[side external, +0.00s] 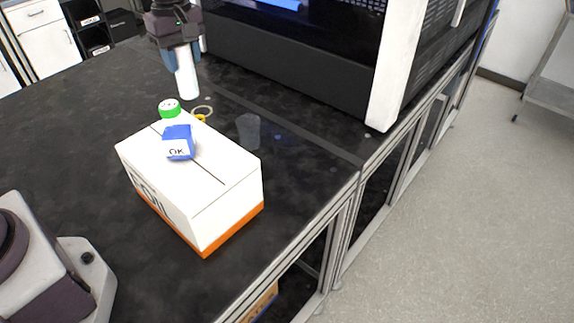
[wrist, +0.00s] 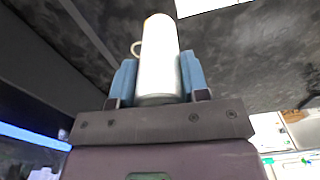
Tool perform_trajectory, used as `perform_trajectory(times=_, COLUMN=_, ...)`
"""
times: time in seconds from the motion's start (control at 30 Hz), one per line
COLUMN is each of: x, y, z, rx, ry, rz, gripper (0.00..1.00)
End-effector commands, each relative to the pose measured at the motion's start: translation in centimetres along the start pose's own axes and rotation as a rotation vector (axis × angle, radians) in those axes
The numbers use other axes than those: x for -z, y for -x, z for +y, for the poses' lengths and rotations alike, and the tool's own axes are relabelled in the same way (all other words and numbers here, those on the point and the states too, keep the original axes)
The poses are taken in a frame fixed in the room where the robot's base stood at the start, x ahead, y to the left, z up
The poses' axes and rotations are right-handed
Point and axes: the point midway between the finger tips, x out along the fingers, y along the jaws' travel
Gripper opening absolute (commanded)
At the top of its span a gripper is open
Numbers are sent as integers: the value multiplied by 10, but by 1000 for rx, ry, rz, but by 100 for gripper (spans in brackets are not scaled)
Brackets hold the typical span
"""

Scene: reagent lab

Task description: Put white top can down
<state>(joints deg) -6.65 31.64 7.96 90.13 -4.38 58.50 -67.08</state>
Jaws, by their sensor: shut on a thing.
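The white top can (side external: 187,80) is a slim white cylinder. It is upright in the side external view, at the far part of the black bench. My gripper (side external: 184,62) is above it, with its blue fingers shut around the can's upper part. In the wrist view the can (wrist: 159,62) lies between the two blue fingers of my gripper (wrist: 158,78). The can's lower end is close to the bench top; I cannot tell whether it touches.
A white and orange box (side external: 225,190) stands in front, with a blue item marked OK (side external: 179,142) on it. A green-topped thing (side external: 169,106), a yellowish ring (side external: 202,112) and a clear cup (side external: 249,131) are behind it. A large black machine (side external: 290,70) stands right of my gripper. Bench to the left is clear.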

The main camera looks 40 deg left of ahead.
Motion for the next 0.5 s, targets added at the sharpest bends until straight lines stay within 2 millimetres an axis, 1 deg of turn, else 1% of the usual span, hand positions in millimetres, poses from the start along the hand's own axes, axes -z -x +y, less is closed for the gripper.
perform_trajectory(times=0.03, x=-23, y=-2, z=24, rx=-1, ry=-16, rz=0, gripper=14)
perform_trajectory(times=0.07, x=-35, y=-2, z=35, rx=0, ry=-19, rz=0, gripper=14)
perform_trajectory(times=0.1, x=-52, y=-2, z=49, rx=0, ry=-20, rz=-1, gripper=14)
perform_trajectory(times=0.2, x=-92, y=-4, z=77, rx=-1, ry=-25, rz=-2, gripper=14)
perform_trajectory(times=0.3, x=-125, y=-4, z=94, rx=-2, ry=-28, rz=-3, gripper=14)
perform_trajectory(times=0.4, x=-149, y=-6, z=104, rx=-2, ry=-31, rz=-4, gripper=14)
perform_trajectory(times=0.5, x=-170, y=-7, z=111, rx=-2, ry=-33, rz=-6, gripper=14)
